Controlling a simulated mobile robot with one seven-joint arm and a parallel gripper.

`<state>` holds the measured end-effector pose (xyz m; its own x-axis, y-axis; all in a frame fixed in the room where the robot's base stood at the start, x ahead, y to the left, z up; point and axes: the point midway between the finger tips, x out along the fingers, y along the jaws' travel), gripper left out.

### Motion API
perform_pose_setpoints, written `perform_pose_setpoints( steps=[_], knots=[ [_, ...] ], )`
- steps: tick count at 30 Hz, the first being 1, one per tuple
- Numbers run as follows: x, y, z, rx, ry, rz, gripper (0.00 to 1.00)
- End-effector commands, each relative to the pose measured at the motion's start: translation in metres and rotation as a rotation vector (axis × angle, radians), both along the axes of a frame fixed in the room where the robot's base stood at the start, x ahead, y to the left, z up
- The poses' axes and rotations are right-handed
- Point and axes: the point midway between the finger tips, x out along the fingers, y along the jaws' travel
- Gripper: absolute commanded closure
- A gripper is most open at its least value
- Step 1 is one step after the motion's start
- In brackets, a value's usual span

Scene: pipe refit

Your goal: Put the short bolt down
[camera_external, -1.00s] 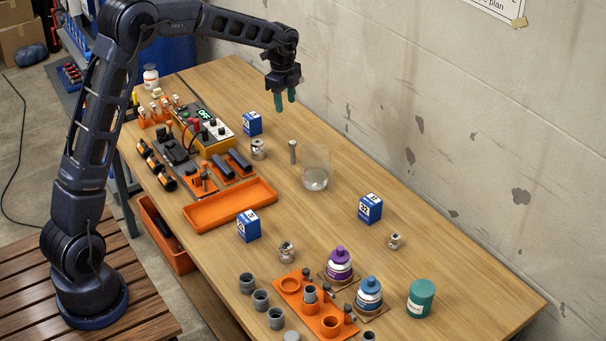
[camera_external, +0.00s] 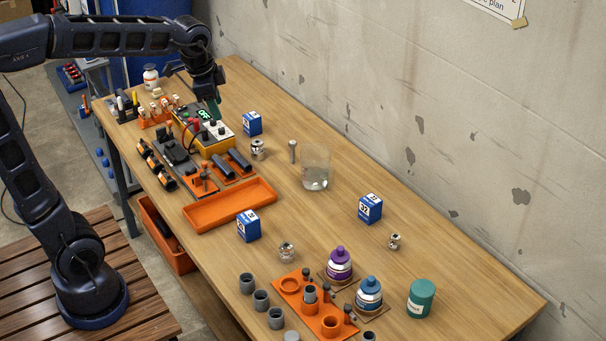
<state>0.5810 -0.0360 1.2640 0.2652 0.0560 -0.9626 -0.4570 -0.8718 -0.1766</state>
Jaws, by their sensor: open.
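My gripper (camera_external: 214,106) has teal fingers and is over the far left part of the table, just above and behind the power supply with the lit display (camera_external: 207,128). It is open, and I see nothing held in it. A grey bolt (camera_external: 292,151) stands upright on the table just left of the glass beaker (camera_external: 315,170), well apart from my gripper. Small dark bolt-like pieces (camera_external: 347,312) stand at the orange fixture (camera_external: 287,300) in front. I cannot tell for sure which of these is the short bolt.
Blue boxes (camera_external: 370,208), a metal fitting (camera_external: 258,149), an empty orange tray (camera_external: 230,206), purple (camera_external: 339,265) and blue (camera_external: 369,295) bottles and a green jar (camera_external: 421,298) stand on the table (camera_external: 450,270). The table along the wall is mostly clear.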

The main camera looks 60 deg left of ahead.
Motion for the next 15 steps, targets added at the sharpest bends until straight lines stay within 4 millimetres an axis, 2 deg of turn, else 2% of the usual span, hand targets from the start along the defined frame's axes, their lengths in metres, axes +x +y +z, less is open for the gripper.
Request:
perform_pose_setpoints(
  steps=[1,7,15],
  knots=[
    [-0.017,-0.005,0.002,-0.010,-0.014,0.029,0.57],
    [-0.080,-0.021,0.000,-0.065,-0.062,0.167,0.57],
    [-0.157,-0.036,-0.019,-0.154,-0.115,0.346,0.57]
  ],
)
